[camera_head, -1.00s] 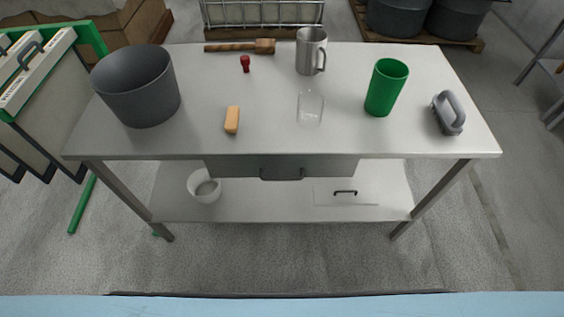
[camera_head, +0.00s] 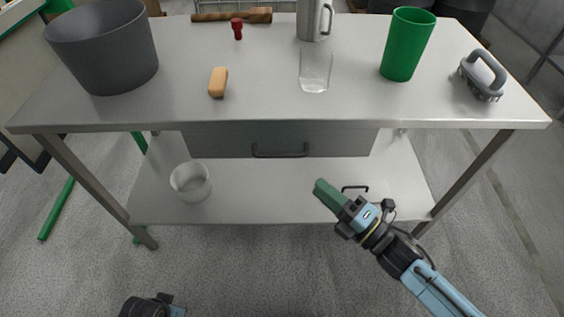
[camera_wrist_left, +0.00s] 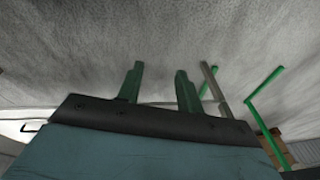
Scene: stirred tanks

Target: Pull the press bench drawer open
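The press bench (camera_head: 250,108) is a grey steel table across the view. Its drawer (camera_head: 220,141) sits under the tabletop with its front close below the edge and looks closed. A dark bar handle (camera_head: 280,155) is at the middle of the drawer front. My right gripper (camera_head: 321,187) with green fingers is in front of the bench, below and right of the handle, apart from it. Its fingers overlap in this view, so their opening is unclear. My left gripper (camera_wrist_left: 160,68) has its fingers apart and empty; only part of its wrist shows at the bottom left of the head view.
On the bench are a grey bucket (camera_head: 105,50), an orange block (camera_head: 218,82), a clear glass (camera_head: 315,73), a green cup (camera_head: 407,45) and a grey brush (camera_head: 483,75). A white bowl (camera_head: 190,183) stands on the lower shelf (camera_head: 255,190). Floor in front is clear.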

